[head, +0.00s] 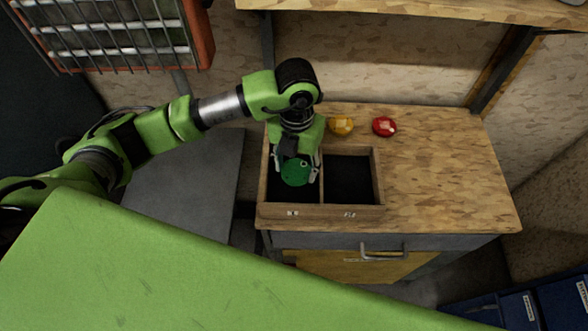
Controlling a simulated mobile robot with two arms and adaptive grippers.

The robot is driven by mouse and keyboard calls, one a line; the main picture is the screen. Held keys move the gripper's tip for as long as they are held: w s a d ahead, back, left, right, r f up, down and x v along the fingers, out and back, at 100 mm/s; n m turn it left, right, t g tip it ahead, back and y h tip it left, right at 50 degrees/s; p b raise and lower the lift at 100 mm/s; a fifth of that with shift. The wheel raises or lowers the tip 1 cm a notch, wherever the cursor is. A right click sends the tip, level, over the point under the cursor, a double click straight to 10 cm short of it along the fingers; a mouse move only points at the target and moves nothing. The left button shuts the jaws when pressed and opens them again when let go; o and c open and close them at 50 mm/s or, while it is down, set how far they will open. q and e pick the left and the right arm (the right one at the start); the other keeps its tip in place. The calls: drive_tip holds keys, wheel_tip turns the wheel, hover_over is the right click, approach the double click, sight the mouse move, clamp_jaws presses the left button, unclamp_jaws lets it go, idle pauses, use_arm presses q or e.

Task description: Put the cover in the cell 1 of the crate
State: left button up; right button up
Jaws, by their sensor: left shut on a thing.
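The crate (352,212) is a wooden box with two dark-floored cells side by side, standing at the left of the wooden worktop. Small labels on its front wall are too small to read. My left gripper (300,172) is over the left cell, pointing down. It is shut on a round green cover (297,171), which hangs in or just above that cell; the exact height is hard to tell. The right cell (349,180) looks empty. My right gripper is not in view.
The worktop's right side is clear. A shelf (430,10) overhangs the back. A caged heater (115,30) is at upper left.

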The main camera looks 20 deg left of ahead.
sight(294, 169)
use_arm(q)
drive_tip(key=f+p, duration=0.2)
drive_tip(key=f, duration=0.1)
drive_tip(key=shift+w+a+f, duration=0.1)
drive_tip(key=shift+w+a, duration=0.05)
drive_tip(key=shift+a, duration=0.2)
drive_tip(key=shift+f, duration=0.25)
drive_tip(key=shift+d+f, duration=0.1)
drive_tip(key=shift+f, duration=0.15)
drive_tip(key=o, duration=1.3)
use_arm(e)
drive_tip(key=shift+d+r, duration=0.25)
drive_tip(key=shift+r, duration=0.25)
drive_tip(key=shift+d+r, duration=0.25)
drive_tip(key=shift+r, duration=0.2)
